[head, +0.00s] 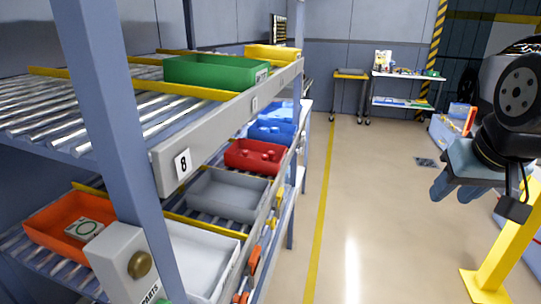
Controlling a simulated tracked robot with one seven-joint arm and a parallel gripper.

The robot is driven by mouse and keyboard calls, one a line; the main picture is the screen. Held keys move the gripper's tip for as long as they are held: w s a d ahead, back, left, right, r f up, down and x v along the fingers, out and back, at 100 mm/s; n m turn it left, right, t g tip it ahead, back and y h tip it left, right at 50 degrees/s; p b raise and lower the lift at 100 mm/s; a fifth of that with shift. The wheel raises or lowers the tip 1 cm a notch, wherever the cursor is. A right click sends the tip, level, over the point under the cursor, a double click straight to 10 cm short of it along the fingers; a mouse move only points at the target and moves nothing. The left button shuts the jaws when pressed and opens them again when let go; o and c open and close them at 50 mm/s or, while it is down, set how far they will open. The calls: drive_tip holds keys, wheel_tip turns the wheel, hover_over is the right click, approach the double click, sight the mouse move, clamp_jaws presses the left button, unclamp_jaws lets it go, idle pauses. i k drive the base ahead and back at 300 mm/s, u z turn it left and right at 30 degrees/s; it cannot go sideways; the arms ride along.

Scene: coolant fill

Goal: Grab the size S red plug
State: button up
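A red bin (257,161) sits on the lower roller shelf of the rack, between a blue bin and a grey bin. Small red pieces (268,155) show inside it; they may be plugs, but their size and any S mark are too small to read. My gripper (453,196) hangs at the right over the floor, well away from the rack. Its two blue-grey fingers point down and look apart, with nothing seen between them.
Blue bins (272,130), a grey bin (228,190), a white bin (205,262) and an orange bin (45,222) share the lower shelf. A green bin (215,73) is above. A rack post (112,110) stands close. The floor (375,210) between is clear.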

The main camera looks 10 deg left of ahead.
sight(272, 154)
drive_tip(key=i, duration=0.9)
drive_tip(key=z, duration=0.05)
